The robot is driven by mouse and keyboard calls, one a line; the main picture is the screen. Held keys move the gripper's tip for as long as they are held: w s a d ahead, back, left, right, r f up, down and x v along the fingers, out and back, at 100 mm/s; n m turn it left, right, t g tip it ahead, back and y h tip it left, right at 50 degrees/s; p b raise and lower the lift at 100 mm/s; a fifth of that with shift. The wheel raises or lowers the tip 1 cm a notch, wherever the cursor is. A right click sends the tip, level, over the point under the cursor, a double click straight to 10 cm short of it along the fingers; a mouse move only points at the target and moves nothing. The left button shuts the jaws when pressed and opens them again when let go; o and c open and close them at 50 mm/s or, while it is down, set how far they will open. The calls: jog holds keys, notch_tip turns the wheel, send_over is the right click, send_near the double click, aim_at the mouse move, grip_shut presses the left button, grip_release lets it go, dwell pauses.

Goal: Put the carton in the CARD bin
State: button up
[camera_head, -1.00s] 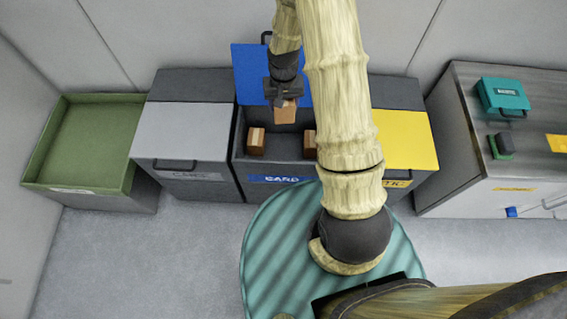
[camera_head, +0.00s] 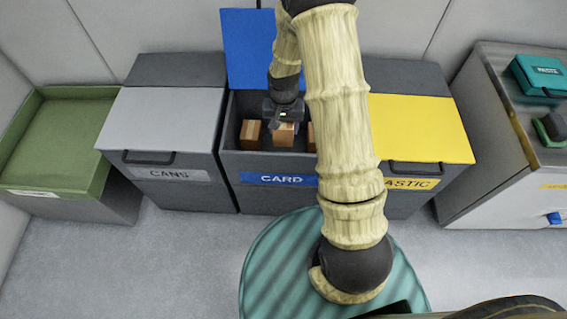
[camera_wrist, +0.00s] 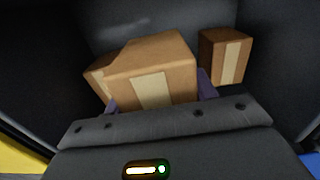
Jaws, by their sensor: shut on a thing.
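My gripper (camera_head: 284,122) is shut on a brown carton (camera_head: 284,136) with a pale tape strip. The carton is inside the opening of the CARD bin (camera_head: 264,178), whose blue lid (camera_head: 248,48) stands open. In the wrist view the held carton (camera_wrist: 152,72) sits between the purple fingertips. A second carton (camera_wrist: 225,58) lies in the bin to its right, and part of another carton (camera_wrist: 98,82) shows behind it at the left. I cannot tell whether the held carton touches the bin floor.
The CANS bin (camera_head: 165,125), with a grey lid, is shut on the left. The bin with the yellow lid (camera_head: 420,128) is shut on the right. A green open-topped container (camera_head: 55,140) stands far left. A steel cabinet (camera_head: 495,165) stands far right.

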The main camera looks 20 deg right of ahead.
jog(key=shift+f, duration=0.65)
jog(key=shift+f+b, duration=1.45)
jog(key=shift+f, duration=1.05)
notch_tip(320, 180, down, 5)
jog(key=b, duration=0.3)
jog(key=o, duration=1)
jog(key=shift+f, duration=0.1)
jog(key=shift+o, duration=0.3)
